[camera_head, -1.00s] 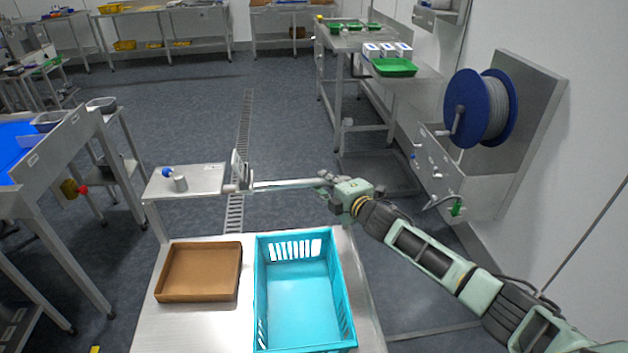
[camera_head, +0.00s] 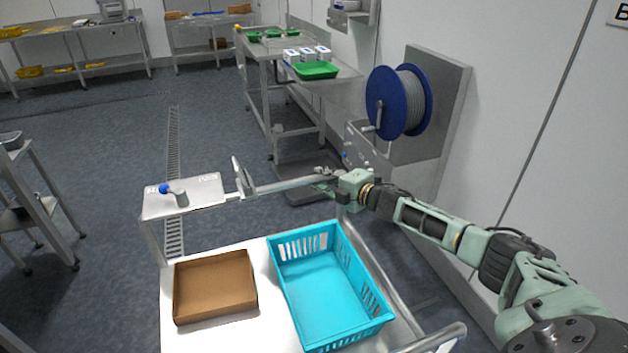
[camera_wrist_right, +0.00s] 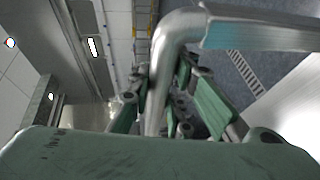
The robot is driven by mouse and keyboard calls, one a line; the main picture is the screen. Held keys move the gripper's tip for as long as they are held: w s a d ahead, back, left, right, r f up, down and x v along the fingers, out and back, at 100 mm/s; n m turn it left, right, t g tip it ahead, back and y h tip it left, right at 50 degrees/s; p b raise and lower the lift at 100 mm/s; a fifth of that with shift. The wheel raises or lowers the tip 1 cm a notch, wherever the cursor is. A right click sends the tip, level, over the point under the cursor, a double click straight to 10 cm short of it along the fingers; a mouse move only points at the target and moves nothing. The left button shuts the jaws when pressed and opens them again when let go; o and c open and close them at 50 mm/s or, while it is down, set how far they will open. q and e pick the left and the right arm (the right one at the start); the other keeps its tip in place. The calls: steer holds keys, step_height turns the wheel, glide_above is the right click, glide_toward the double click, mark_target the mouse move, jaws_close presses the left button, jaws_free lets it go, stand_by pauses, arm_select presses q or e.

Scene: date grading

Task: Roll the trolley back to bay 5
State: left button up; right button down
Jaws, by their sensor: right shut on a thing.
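The metal trolley (camera_head: 270,338) stands in front of me in the head view. Its top carries a brown cardboard tray (camera_head: 215,288) and a turquoise slotted basket (camera_head: 330,300) side by side. A raised steel shelf (camera_head: 205,198) and a handle bar (camera_head: 290,186) are at its far end. My right gripper (camera_head: 325,182) is shut on the right end of that bar. In the right wrist view the steel tube (camera_wrist_right: 158,85) passes between the fingers of my gripper (camera_wrist_right: 160,105). My left gripper is not in view. No bay number is readable.
A wall with a blue hose reel (camera_head: 400,102) and a steel panel is close on the right. A steel bench (camera_head: 345,92) with a green tray (camera_head: 316,70) stands ahead. A metal stand (camera_head: 40,190) is at the left. Open floor (camera_head: 110,130) with a drain channel (camera_head: 173,150) lies between.

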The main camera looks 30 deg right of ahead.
steer(key=shift+a, duration=0.1)
stand_by(0.3)
steer(key=c, duration=1.6)
jaws_free()
steer(key=shift+s, duration=0.1)
steer(key=shift+v, duration=5.9)
steer(key=shift+r, duration=0.1)
